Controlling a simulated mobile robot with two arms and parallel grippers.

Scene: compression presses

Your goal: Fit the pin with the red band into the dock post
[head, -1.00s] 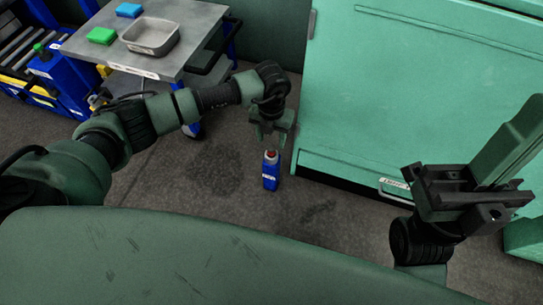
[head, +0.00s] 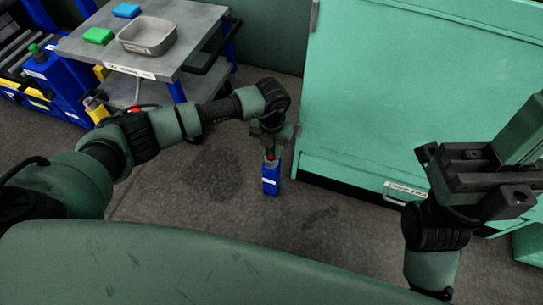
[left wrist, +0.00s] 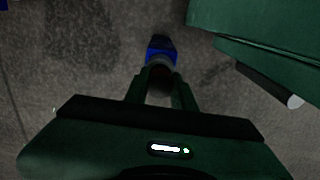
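I cannot identify the dock post in any view.
A grey cart (head: 193,50) at the upper left carries a metal tray (head: 148,38), a green block (head: 98,36) and a blue block (head: 127,11). A large green cabinet (head: 400,100) stands right of my left gripper. The floor (head: 230,200) between them is clear.

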